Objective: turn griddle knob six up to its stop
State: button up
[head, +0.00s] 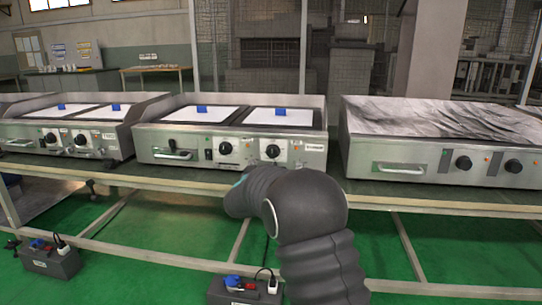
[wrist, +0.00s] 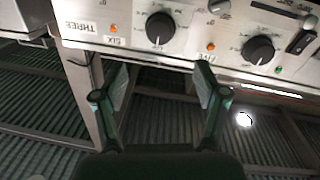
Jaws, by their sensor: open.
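Griddle knob six (wrist: 160,28) is a round black knob on the steel front panel, beside an upside-down SIX label (wrist: 113,41) in the wrist view. In the head view it is the right knob (head: 272,151) of the middle griddle (head: 170,137). My gripper (wrist: 163,70) is open and empty, its two fingers apart below knob six in the wrist view and not touching it. Knob five (wrist: 258,50) is to the right in that view. In the head view my arm hides the gripper.
Other griddles stand left (head: 70,132) and right (head: 440,140) along the same bench (head: 400,198). Orange lamps sit by the knobs, and a black switch (wrist: 300,42) is beyond knob five. Battery boxes (head: 245,290) with plugs stand on the green floor.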

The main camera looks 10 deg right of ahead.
aim_at(272, 154)
jog(key=p+x, duration=0.1)
jog(key=x, duration=1.1)
jog(key=c, duration=1.1)
